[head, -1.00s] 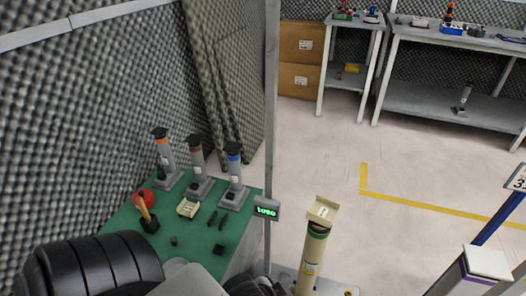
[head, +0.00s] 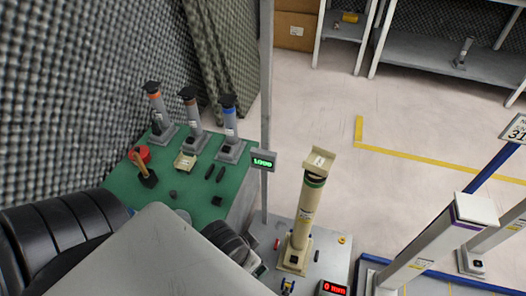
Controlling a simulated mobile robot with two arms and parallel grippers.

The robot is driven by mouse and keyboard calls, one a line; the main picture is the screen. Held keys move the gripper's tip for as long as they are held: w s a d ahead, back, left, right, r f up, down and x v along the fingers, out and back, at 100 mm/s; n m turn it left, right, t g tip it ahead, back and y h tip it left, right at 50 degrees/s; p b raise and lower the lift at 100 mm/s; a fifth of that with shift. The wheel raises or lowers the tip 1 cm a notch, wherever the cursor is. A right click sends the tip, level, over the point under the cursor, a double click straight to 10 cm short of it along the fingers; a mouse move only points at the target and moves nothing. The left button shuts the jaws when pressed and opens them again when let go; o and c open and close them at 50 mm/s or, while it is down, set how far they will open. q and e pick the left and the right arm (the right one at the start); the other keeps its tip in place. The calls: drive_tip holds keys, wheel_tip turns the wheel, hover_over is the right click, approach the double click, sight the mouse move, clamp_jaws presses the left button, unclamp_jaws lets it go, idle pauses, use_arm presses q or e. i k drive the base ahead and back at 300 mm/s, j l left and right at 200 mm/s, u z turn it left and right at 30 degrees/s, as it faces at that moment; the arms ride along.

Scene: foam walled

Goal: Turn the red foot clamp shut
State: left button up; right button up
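A tan column (head: 308,205) stands upright on a grey metal base plate (head: 325,262). A small red part (head: 277,243) sits on the plate just left of the column's foot; it may be the red foot clamp, but it is too small to tell its shape or whether it is turned. Neither of my grippers shows. My black ribbed arm parts and a pale body part fill the lower left and hide the plate's left side.
A green table (head: 125,185) at left carries several upright cylinders, a red round item (head: 140,154) and small tools. A thin grey post (head: 266,80) with a green display (head: 263,160) rises beside the column. A red display (head: 333,288) reads 0 mm. White posts on blue rails stand at right.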

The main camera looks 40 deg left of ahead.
sight(277, 241)
drive_tip(key=u, duration=0.95)
drive_tip(key=i+j+u, duration=0.15)
drive_tip(key=j+u, duration=0.15)
drive_tip(key=i+j+u, duration=0.2)
drive_tip(key=j+u, duration=0.15)
drive_tip(key=j, duration=0.15)
